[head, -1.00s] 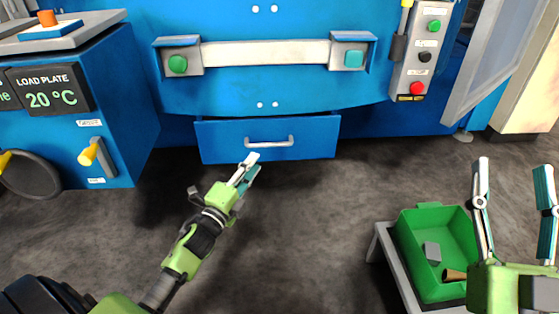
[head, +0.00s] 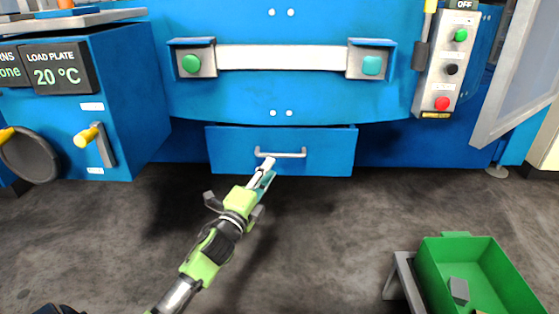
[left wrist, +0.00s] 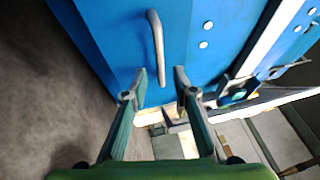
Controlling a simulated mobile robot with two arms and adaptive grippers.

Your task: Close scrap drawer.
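The blue scrap drawer (head: 325,158) is low in the press front, with a grey bar handle (head: 285,155). How far it stands out is hard to tell from here. My left gripper (head: 265,167) is at the drawer front, its tips overlapping the handle's left end in the head view. In the left wrist view the handle (left wrist: 157,45) shows beyond the parted fingers (left wrist: 160,72), with its near end between the tips in the picture. Nothing is held. Contact with the drawer cannot be made out. My right gripper is out of view.
A blue cabinet (head: 130,90) with a yellow-knobbed lever (head: 88,137) is at the left. A button panel (head: 447,65) hangs at the right. The floor before the drawer is clear.

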